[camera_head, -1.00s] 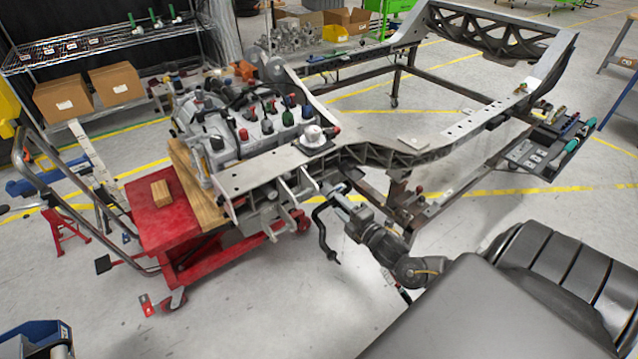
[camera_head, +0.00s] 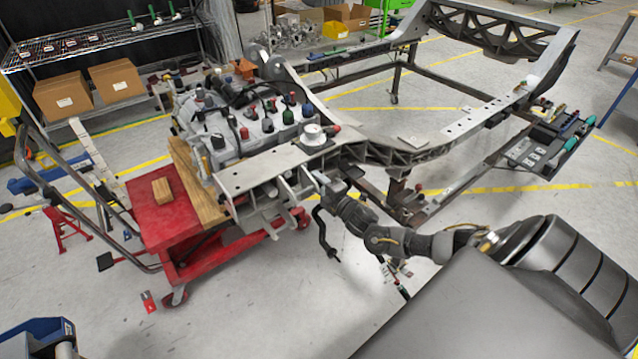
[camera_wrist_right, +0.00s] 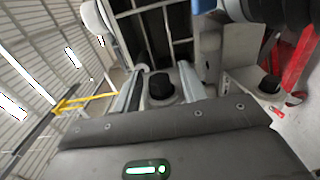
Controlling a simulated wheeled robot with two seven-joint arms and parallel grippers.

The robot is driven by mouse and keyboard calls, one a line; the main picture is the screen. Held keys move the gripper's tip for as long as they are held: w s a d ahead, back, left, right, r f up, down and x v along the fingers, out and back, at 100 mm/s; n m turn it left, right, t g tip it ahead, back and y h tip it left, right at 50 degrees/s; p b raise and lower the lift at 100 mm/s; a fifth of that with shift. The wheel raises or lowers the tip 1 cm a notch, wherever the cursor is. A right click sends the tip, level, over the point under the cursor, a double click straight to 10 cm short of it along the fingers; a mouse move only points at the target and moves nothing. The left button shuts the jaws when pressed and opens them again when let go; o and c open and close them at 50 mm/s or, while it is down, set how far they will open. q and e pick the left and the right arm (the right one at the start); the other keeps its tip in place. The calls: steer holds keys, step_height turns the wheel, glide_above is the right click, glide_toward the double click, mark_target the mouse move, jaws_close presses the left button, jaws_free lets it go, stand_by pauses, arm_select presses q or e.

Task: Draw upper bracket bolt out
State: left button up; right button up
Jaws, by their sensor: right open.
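My right gripper (camera_head: 322,182) is at the bracket (camera_head: 290,190) under the near corner of the chassis frame. In the right wrist view the right gripper (camera_wrist_right: 158,74) is open, with one finger on each side of a black bolt head (camera_wrist_right: 160,86). The bolt head sits on a round grey base; I cannot tell whether the fingers touch it. A second black bolt head (camera_wrist_right: 270,84) stands apart to the right, outside the fingers. In the head view the bolts are too small or hidden to make out. My left gripper is not in view.
The grey chassis frame (camera_head: 400,155) spans above and beyond the gripper. A dark hooked bar (camera_head: 322,232) hangs just below my right gripper. A tool tray (camera_head: 545,145) is at right.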

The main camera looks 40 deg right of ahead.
steer(key=shift+w, duration=0.1)
jaws_close()
stand_by(0.3)
steer(key=d+b, duration=0.2)
steer(key=d, duration=0.5)
steer(key=shift+d+f, duration=0.15)
steer(key=shift+d, duration=0.25)
steer(key=shift+d+b, duration=0.3)
steer(key=shift+r, duration=0.2)
jaws_free()
steer(key=shift+d, duration=0.15)
